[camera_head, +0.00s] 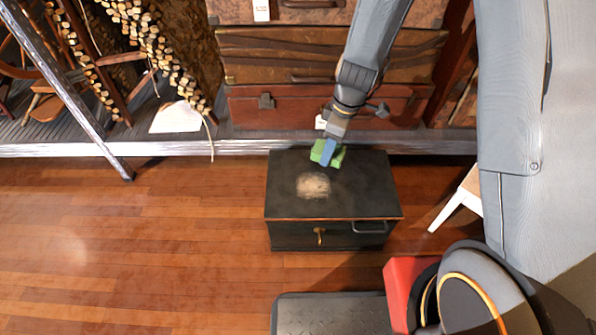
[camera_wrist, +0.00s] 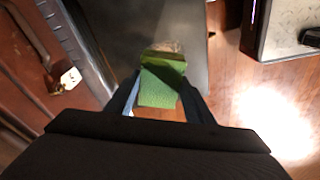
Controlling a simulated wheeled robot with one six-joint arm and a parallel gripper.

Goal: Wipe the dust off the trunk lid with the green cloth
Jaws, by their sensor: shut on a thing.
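The black trunk (camera_head: 350,190) stands on the wooden floor, its dark lid facing up. A pale patch of dust (camera_head: 313,185) lies on the lid, left of its middle. My gripper (camera_head: 327,155) is shut on the green cloth (camera_head: 337,157) over the back part of the lid, behind the dust. I cannot tell whether the cloth touches the lid. In the wrist view the green cloth (camera_wrist: 160,85) is between the blue-tipped fingers, and part of the dust (camera_wrist: 166,47) shows just beyond it. The dark lid (camera_wrist: 195,60) shows around it.
Stacked brown suitcases (camera_head: 300,105) stand on a raised ledge (camera_head: 230,148) right behind the trunk. A white stool (camera_head: 462,200) is to the right. A metal post (camera_head: 75,85) slants at the left. The floor (camera_head: 130,230) left of the trunk is clear.

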